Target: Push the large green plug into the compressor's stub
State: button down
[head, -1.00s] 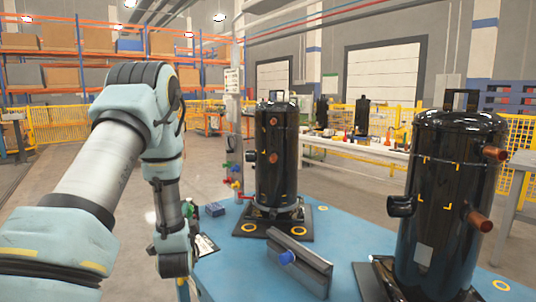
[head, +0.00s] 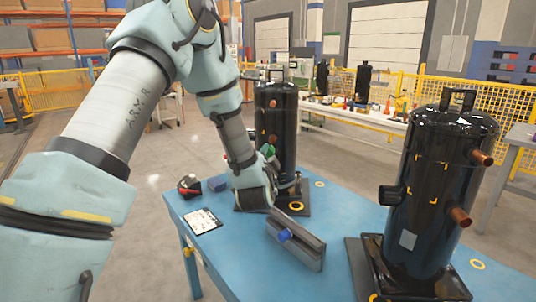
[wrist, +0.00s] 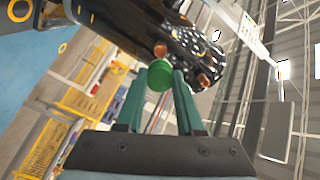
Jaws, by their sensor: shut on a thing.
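The large green plug (wrist: 160,76) is between the fingertips of my gripper (wrist: 161,88) in the wrist view, and the gripper is shut on it. A copper stub (wrist: 160,51) of the black compressor (wrist: 125,42) shows just beyond the plug, roughly in line with it. I cannot tell whether plug and stub touch. A second copper stub (wrist: 204,80) is to the right. In the head view my gripper (head: 268,153) is small and partly hidden, in front of the far black compressor (head: 277,110), whose copper stub (head: 272,138) is just above.
Yellow fencing (head: 500,120) stands behind.

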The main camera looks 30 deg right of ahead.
jog(key=shift+b, duration=0.3)
jog(key=shift+b+x, duration=0.4)
jog(key=shift+x, duration=2.4)
jog(key=shift+b, duration=0.8)
jog(key=shift+b+x, duration=0.4)
jog(key=shift+x, duration=1.1)
dwell(0.5)
jog(key=shift+c, duration=2.3)
grip_release()
jog(key=shift+a, duration=0.1)
